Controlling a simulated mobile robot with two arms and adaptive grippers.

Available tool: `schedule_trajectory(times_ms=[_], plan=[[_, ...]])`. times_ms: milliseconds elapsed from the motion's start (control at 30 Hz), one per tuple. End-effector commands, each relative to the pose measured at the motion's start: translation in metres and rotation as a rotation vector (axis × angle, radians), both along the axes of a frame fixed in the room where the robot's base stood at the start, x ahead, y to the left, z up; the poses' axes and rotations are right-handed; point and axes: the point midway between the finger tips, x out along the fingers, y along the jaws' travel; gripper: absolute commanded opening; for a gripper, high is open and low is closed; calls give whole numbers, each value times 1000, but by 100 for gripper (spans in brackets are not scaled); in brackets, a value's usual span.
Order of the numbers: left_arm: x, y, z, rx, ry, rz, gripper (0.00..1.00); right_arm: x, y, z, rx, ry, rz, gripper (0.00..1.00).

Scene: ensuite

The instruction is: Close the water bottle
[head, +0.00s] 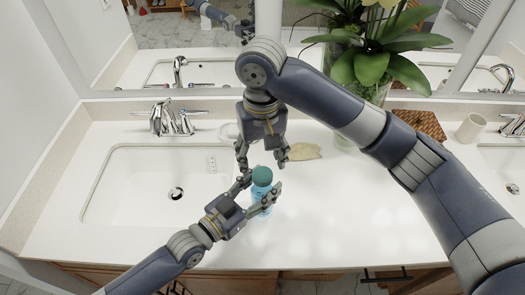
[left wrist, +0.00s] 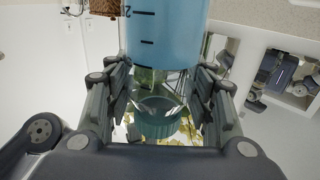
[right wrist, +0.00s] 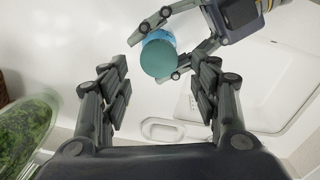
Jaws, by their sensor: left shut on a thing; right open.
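The water bottle (head: 264,210) is light blue with a teal cap (head: 262,175) at its top. It is upright at the front of the white counter, right of the left sink. My left gripper (head: 262,194) is shut around the bottle's upper part. In the left wrist view the blue body (left wrist: 165,40) has dark marks, with the cap (left wrist: 160,125) beyond a clear part; how firmly the cap sits I cannot tell. My right gripper (head: 263,162) is open and empty above the cap, pointing down. The cap (right wrist: 158,60) lies ahead of its fingers in the right wrist view.
The left sink (head: 130,190) with its faucet (head: 172,120) is left of the bottle. A white dish (head: 229,131) and a flat tan object (head: 304,151) lie behind. A plant (head: 372,65), a woven item (head: 418,123) and a cup (head: 470,128) stand to the right. The front-right counter is clear.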

Motion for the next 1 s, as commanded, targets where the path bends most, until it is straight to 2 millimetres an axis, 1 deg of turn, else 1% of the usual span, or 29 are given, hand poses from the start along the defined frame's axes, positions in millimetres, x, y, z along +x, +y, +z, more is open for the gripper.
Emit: schedule_trajectory(times_ms=[400, 600, 700, 800, 1000], plan=[[0, 0, 1, 0, -1, 1, 0, 2, 1, 19, -6, -9, 699, 57], [0, 0, 1, 0, -1, 1, 0, 1, 0, 26, -7, -5, 1012, 57], [0, 0, 1, 0, -1, 1, 0, 1, -1, 29, -6, -3, 1129, 57], [0, 0, 1, 0, -1, 1, 0, 1, -2, 31, -3, -1, 1210, 57], [0, 0, 1, 0, -1, 0, 0, 0, -2, 32, -2, 2, 1279, 57]])
